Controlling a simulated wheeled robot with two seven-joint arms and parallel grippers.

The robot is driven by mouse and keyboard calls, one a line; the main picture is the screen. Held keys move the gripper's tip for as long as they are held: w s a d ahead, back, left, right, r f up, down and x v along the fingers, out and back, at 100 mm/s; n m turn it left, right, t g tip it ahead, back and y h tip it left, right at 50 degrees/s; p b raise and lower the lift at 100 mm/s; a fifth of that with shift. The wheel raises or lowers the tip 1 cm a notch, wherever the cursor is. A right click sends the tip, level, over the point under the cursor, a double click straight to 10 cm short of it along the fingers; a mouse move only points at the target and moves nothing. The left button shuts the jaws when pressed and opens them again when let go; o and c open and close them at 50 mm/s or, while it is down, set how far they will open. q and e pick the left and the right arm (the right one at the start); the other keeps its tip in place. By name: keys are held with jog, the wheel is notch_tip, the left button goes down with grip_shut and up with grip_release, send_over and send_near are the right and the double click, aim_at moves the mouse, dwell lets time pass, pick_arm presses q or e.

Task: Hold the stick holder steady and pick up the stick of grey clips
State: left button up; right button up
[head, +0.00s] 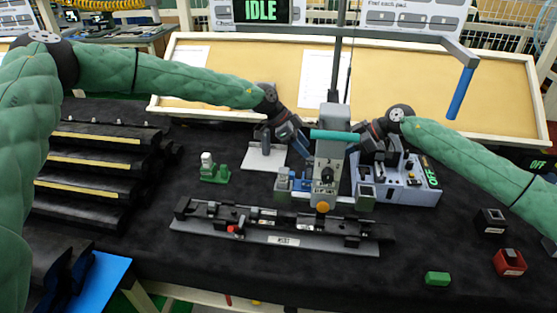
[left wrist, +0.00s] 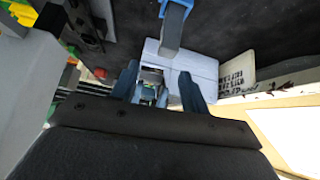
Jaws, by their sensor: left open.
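A grey upright stand on a white base plate (head: 258,159), perhaps the stick holder, is left of the central machine. A pale plate (left wrist: 205,72) and a grey post with a blue top (left wrist: 172,28) show in the left wrist view. My left gripper (head: 303,146) is open just right of the stand. In the left wrist view, its two dark blue fingers (left wrist: 160,90) are spread with a small grey part between them; I cannot tell whether they touch it. My right gripper (head: 360,137) is at the machine's right side, its jaws unclear. I cannot make out a stick of grey clips.
The machine (head: 329,155) with a teal bar (head: 334,135) stands between my grippers. A long black fixture (head: 270,226) lies in front. A control box (head: 410,186), a green piece (head: 437,278) and a red bin (head: 509,262) are at right. Black stepped racks (head: 95,165) stand left.

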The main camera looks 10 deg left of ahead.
pick_arm(q)
jog(key=a+f+m+y, duration=0.1)
jog(key=a+f+y, duration=0.2)
jog(key=a+f, duration=0.45)
jog(key=shift+w+x, duration=0.2)
jog(key=shift+x, duration=1.7)
jog(key=shift+w+x, duration=0.2)
jog(key=shift+x, duration=1.65)
jog(key=shift+a, duration=0.15)
grip_shut()
pick_arm(e)
jog(key=shift+o, duration=1.4)
jog(key=shift+a, duration=0.1)
jog(key=r+h, duration=0.1)
jog(key=h, duration=0.7)
send_over(310, 168)
jog(key=shift+w+d+r+g, duration=0.2)
jog(key=shift+w+d+g, duration=0.1)
jog(key=shift+w+d, duration=0.1)
jog(key=shift+a+r+h, duration=0.45)
jog(key=shift+r+h, duration=0.2)
jog(key=shift+h, duration=0.45)
notch_tip(310, 168, down, 6)
jog(key=shift+r, duration=0.25)
jog(key=shift+w+f, duration=0.15)
jog(key=shift+f, duration=1.45)
jog(key=shift+w+f, duration=0.15)
jog(key=shift+f, duration=1.4)
